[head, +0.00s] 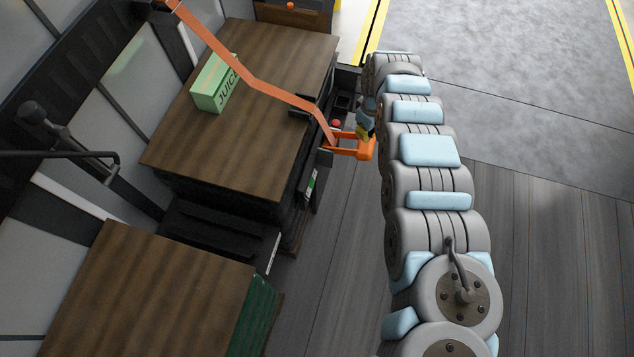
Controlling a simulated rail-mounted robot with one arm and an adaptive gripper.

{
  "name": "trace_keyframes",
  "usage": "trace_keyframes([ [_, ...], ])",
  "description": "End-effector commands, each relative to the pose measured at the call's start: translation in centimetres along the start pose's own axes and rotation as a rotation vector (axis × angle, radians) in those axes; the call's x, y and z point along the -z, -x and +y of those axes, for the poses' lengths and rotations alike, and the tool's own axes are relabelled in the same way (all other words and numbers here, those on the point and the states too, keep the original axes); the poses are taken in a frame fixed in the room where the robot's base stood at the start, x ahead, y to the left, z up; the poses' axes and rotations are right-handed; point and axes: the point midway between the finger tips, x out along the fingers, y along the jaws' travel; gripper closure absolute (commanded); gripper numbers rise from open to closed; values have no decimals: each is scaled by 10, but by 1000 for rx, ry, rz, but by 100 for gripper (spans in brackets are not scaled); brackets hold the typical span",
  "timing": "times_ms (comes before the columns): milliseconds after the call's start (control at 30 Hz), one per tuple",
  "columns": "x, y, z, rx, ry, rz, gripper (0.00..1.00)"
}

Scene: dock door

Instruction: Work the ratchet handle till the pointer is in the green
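An orange ratchet handle (352,148) sticks out to the right from the side of a wood-topped crate (245,150). An orange strap (275,92) runs down over the crate top to the ratchet. My gripper (366,132) is at the handle's right end, at the far end of my arm. It is small and partly hidden by my arm, so I cannot tell whether its fingers are open or closed on the handle. A small white and green plate (310,186) is on the crate's side below the handle. I cannot make out a pointer on it.
A green juice carton (214,84) stands on the crate top, left of the strap. A red knob (337,124) sits just above the handle. A second wood-topped crate (150,290) is nearer, at lower left. The plank floor (335,270) beside the crates is clear.

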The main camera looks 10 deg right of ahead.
Motion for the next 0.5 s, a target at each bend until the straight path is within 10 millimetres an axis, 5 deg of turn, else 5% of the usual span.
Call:
trace_keyframes([
  [500,0,-7,0,0,0,0,100],
])
